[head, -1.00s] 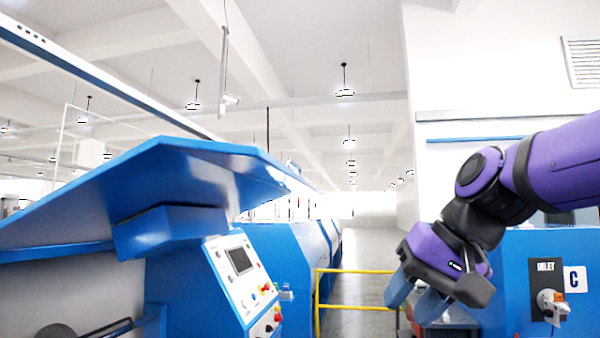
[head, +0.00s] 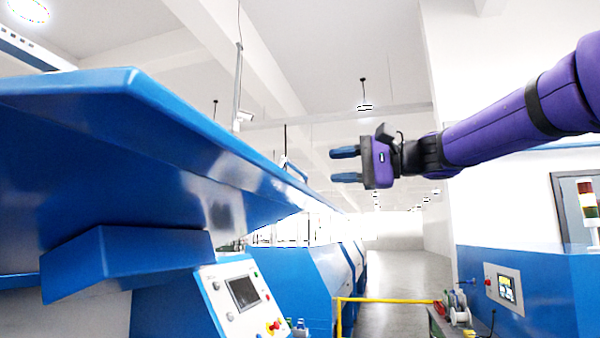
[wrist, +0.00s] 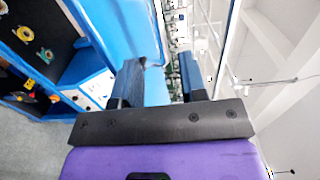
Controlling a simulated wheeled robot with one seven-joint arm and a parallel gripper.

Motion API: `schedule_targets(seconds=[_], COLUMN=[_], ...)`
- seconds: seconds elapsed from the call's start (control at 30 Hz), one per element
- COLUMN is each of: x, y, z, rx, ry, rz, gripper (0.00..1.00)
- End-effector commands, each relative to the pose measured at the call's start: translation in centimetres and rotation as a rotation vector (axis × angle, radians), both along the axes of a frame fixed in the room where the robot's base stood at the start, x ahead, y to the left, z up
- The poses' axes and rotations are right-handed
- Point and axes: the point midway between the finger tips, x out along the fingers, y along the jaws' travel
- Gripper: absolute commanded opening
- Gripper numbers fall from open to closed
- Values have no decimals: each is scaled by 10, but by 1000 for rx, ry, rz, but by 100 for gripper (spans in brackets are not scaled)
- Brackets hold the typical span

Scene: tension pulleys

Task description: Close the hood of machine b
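A large blue hood (head: 120,140) stands raised on the machine at the left of the head view, sloping out over a control panel (head: 240,295). No letter is readable on this machine, so I cannot confirm it is b. My gripper (head: 340,165) is held up in the air to the right of the hood, apart from it, with fingers pointing left. Its two blue fingers are spread with an empty gap between them. In the wrist view, the open gripper (wrist: 160,82) points toward a blue panel (wrist: 125,28), which may be the hood; contact does not show.
A yellow rail (head: 385,301) crosses the aisle in the middle. Another blue machine (head: 530,290) with a screen stands at the right, with a signal light (head: 587,200) behind. The wrist view shows a dark panel with coloured spools (wrist: 28,35) at left.

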Motion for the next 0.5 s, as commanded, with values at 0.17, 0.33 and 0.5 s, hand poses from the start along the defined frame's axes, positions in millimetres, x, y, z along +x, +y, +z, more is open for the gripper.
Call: schedule_targets(seconds=[0.17,0.33,0.5], x=[11,21,27], y=[31,57,75], z=[-2,-3,-3], rx=[-1,-2,-2], ry=[1,2,2], rz=[2,1,1], gripper=[39,39,39])
